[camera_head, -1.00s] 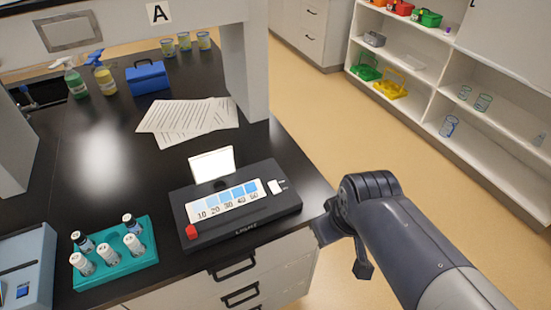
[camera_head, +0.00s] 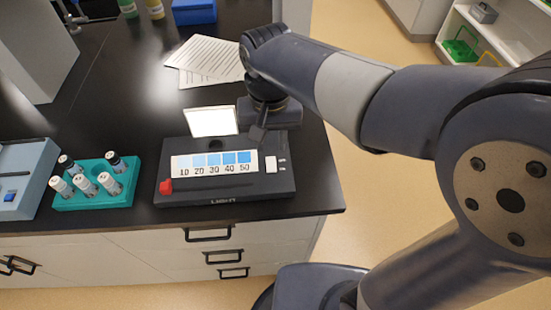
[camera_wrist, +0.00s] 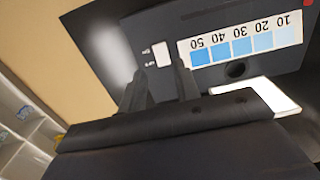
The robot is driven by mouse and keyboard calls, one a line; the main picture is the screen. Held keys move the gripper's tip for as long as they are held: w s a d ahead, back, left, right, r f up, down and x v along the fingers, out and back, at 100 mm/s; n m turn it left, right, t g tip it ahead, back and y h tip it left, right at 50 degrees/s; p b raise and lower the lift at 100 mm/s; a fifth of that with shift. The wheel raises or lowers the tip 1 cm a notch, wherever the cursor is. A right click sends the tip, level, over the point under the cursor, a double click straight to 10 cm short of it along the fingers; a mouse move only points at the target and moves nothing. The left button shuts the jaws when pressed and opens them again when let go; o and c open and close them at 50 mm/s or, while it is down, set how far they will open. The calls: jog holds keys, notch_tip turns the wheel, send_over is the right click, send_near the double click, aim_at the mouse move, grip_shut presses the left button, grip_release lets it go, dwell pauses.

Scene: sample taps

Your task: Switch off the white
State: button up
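A black light box (camera_head: 215,203) marked LIGHT sits at the bench's front right. It has a lit white panel (camera_head: 210,122) at its back, a blue strip scale (camera_head: 213,164) from 10 to 50, a red slider knob (camera_head: 166,186) at the left, and a white switch (camera_head: 271,165) at the right with small labels. My gripper (camera_head: 259,132) is above the box's back right, behind the switch. In the wrist view, its fingers (camera_wrist: 158,75) are apart and empty, with the white switch (camera_wrist: 162,53) beyond their tips. Contact is not visible.
A teal rack (camera_head: 95,200) with several capped vials stands left of the box, beside a grey device (camera_head: 22,185). Papers (camera_head: 205,65) lie behind the box. A blue box (camera_head: 194,12) and bottles stand farther back. Open floor lies to the right.

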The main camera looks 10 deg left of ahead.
aim_at(272, 169)
notch_tip(272, 169, down, 8)
jog(key=shift+d+f, duration=0.1)
jog(key=shift+f, duration=0.15)
grip_shut()
jog(key=p, duration=0.1)
jog(key=g+p, duration=0.1)
jog(key=shift+w+r+p, duration=0.25)
jog(key=shift+r+p, duration=0.1)
jog(key=shift+r, duration=0.05)
jog(key=shift+w+f+g+h+p, duration=0.2)
jog(key=shift+g+h+p, duration=0.1)
jog(key=shift+g+p, duration=0.6)
